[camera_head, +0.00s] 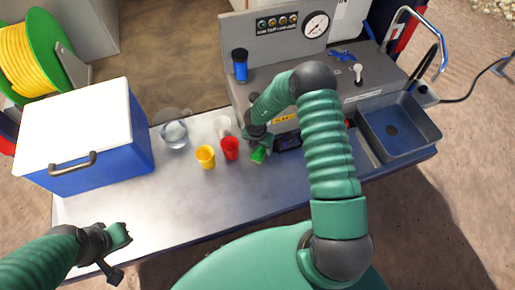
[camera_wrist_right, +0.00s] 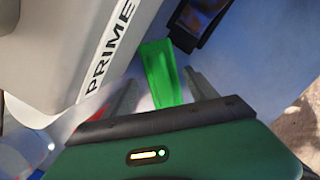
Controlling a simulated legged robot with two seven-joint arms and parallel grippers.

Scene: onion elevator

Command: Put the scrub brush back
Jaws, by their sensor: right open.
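A bright green object, which looks like the scrub brush (camera_head: 259,155), lies on the metal table just in front of the grey machine. In the right wrist view the brush (camera_wrist_right: 158,70) lies between the two fingers of my right gripper (camera_wrist_right: 161,80), which are apart with a gap on each side. In the head view my right gripper (camera_head: 258,143) is directly at the brush and partly hidden by its own wrist. My left gripper (camera_head: 117,256) is over the front left of the table, away from the brush; its jaws are unclear. The brush's bristles cannot be made out.
Red (camera_head: 230,148), yellow (camera_head: 205,157) and white (camera_head: 222,126) cups stand left of the brush, near a clear glass bowl (camera_head: 174,135). A blue cooler (camera_head: 135,140) stands at left, a sink (camera_head: 398,128) at right. A dark device (camera_head: 289,142) lies right of the brush.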

